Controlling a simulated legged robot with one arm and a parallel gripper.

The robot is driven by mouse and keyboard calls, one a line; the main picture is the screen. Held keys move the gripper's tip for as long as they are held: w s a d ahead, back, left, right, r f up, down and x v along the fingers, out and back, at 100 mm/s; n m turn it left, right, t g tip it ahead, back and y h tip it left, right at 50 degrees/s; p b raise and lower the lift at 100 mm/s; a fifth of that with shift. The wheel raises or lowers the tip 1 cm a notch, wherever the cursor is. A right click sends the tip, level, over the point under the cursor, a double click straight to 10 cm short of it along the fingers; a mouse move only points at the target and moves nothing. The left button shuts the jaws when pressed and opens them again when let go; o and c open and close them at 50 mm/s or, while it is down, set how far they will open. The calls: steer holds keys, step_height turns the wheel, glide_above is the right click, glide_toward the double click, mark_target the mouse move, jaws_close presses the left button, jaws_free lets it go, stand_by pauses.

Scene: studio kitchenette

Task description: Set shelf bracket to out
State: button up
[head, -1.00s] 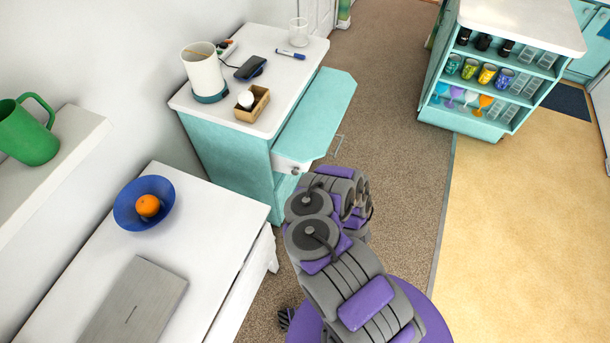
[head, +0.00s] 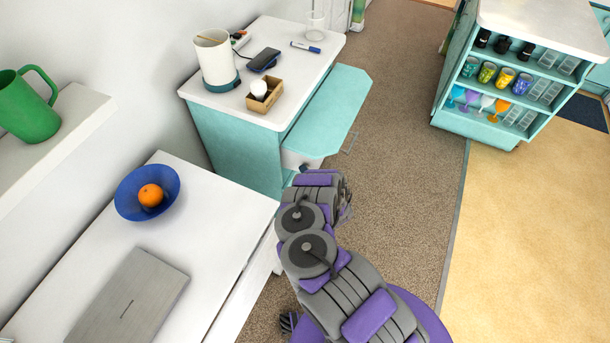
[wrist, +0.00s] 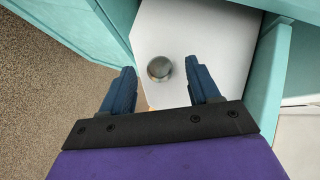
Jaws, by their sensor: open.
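The teal side shelf (head: 335,105) is a raised leaf along the right side of the teal cabinet. Below its near end is a white bracket-like part (head: 294,159), partly hidden by my arm. In the wrist view, a round grey metal knob (wrist: 159,68) sits on a white face (wrist: 205,35) framed by teal panels. My gripper (wrist: 160,67) is open, its two blue fingers on either side of the knob in the picture. I cannot tell whether they touch it. In the head view my arm hides the fingers.
The cabinet's white top (head: 285,45) holds a beige canister (head: 215,60), a phone (head: 264,58), a wooden box (head: 262,100) and a glass (head: 315,25). A white desk (head: 215,215) stands at left with a blue bowl (head: 130,205). Carpet (head: 410,180) is clear at right.

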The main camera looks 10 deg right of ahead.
mark_target(299, 161)
steer(key=shift+w+d+f+b, duration=0.2)
steer(key=shift+w+d, duration=0.05)
steer(key=shift+w, duration=0.35)
steer(key=shift+w+d+f+b, duration=0.15)
steer(key=shift+w+d+f, duration=0.05)
steer(key=shift+w, duration=0.4)
steer(key=shift+a, duration=0.55)
steer(key=shift+c, duration=0.6)
steer(key=shift+d, duration=0.4)
steer(key=c, duration=0.6)
steer(key=shift+a, duration=0.15)
jaws_close()
